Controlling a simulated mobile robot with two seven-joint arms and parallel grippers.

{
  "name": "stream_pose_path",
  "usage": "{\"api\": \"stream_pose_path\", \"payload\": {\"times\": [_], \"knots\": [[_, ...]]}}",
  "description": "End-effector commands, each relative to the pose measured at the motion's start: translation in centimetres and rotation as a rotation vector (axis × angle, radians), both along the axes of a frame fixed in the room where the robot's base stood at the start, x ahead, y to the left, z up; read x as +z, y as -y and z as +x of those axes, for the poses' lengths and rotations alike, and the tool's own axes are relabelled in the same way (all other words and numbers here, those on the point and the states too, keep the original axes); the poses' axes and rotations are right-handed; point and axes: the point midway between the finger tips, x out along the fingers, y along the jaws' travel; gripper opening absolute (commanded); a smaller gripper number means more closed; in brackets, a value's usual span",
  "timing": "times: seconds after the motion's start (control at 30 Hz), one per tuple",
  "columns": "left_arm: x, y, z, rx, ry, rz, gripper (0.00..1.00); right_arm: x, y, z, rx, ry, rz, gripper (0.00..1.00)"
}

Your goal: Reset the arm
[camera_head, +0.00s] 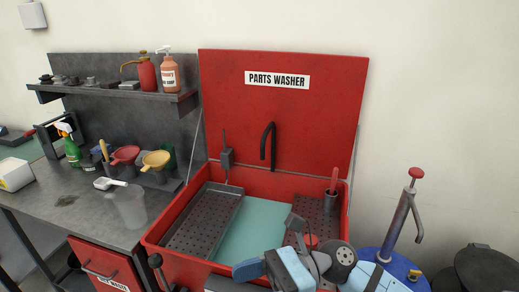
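My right arm (290,268) comes in at the bottom right, with light blue and dark grey links, folded over the front right of the open red parts washer (225,110). A small grey piece (295,222) sticks up from it over the basin. I cannot tell whether this is the gripper, and no fingers show clearly. I see nothing held. My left arm and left gripper are out of view.
The washer's raised lid stands behind the basin, with a perforated tray (205,222) at left. The left workbench (65,200) holds a spray bottle (70,148), funnels and a clear jug (130,207). A blue drum with a pump (403,215) stands at right.

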Motion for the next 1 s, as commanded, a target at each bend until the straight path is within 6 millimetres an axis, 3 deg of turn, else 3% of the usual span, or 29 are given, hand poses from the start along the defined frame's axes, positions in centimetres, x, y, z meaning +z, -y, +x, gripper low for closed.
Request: {"api": "stream_pose_path", "payload": {"times": [0.03,0.13,0.27,0.37,0.47,0.6,0.73,0.77,0.9,1.0], "knots": [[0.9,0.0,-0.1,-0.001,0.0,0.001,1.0,1.1,0.0,0.3,-0.071,-0.187,0.083,0.68],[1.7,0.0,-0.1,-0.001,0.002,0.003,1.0,2.0,1.1,2.1,-0.206,-0.567,0.239,0.68],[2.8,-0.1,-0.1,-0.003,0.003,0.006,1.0,0.6,4.2,4.9,-0.362,-1.079,0.44,0.68],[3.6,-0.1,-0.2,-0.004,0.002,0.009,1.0,-2.7,7.5,6.3,-0.471,-1.477,0.6,0.68],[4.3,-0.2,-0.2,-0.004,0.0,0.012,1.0,-7.6,11.1,6.2,-0.572,-1.874,0.77,0.68],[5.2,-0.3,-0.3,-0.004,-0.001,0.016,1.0,-15.7,16.0,2.8,-0.694,-2.401,1.04,0.68],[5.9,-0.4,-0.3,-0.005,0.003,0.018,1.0,-21.4,19.0,-1.7,-0.768,-2.74,1.258,0.68],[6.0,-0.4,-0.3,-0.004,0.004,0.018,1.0,-22.4,19.4,-2.7,0.761,2.728,-1.267,0.68],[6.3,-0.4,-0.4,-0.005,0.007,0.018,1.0,-25.1,20.7,-6.0,0.693,2.529,-1.222,0.68],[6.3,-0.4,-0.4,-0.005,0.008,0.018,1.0,-25.8,21.0,-6.8,0.676,2.476,-1.213,0.68]]}}
